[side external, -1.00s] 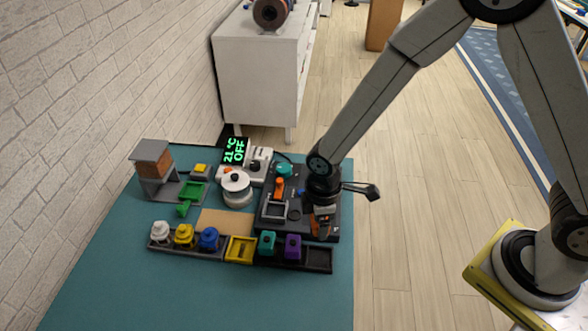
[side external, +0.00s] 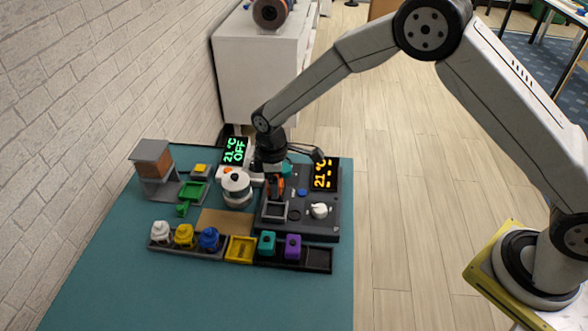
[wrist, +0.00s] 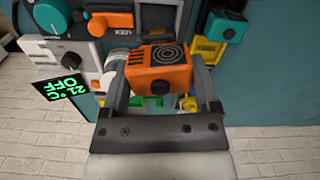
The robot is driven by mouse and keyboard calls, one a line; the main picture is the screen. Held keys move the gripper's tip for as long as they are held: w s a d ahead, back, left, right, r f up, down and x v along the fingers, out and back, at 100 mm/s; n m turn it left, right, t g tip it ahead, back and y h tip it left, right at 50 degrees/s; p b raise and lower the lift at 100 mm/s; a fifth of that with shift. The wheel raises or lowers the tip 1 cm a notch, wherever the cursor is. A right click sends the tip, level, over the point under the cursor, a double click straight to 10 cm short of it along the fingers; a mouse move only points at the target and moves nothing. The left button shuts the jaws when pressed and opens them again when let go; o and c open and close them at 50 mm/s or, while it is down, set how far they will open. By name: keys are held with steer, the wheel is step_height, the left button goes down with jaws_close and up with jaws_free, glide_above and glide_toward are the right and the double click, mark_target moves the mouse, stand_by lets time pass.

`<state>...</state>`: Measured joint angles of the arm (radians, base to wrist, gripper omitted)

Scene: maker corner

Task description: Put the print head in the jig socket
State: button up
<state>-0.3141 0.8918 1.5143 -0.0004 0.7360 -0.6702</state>
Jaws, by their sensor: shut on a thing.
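The print head is an orange block with a black round knob and ringed top face; in the wrist view the print head (wrist: 158,72) sits between both fingers of my gripper (wrist: 163,78). My gripper (side external: 273,192) is shut on it. In the side view it is over the left part of the dark jig (side external: 305,228), just behind the grey square socket frame (side external: 273,211). The socket looks empty; its frame also shows at the top of the wrist view (wrist: 143,17). The head's underside and its exact height above the jig are hidden.
The orange lock lever (wrist: 110,22) is close to the gripper. A white lidded pot (side external: 237,188) stands to the left. A white knob (side external: 319,210) and an amber display (side external: 325,174) are on the jig's right. A tray with a teal block (side external: 267,243) and purple block (side external: 293,246) runs in front.

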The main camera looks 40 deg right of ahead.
steer(key=shift+w, duration=0.2)
steer(key=shift+f, duration=0.15)
steer(key=shift+f, duration=3.05)
steer(key=shift+f, duration=0.5)
steer(key=o, duration=1.2)
steer(key=shift+r, duration=0.15)
steer(key=shift+r, duration=3.35)
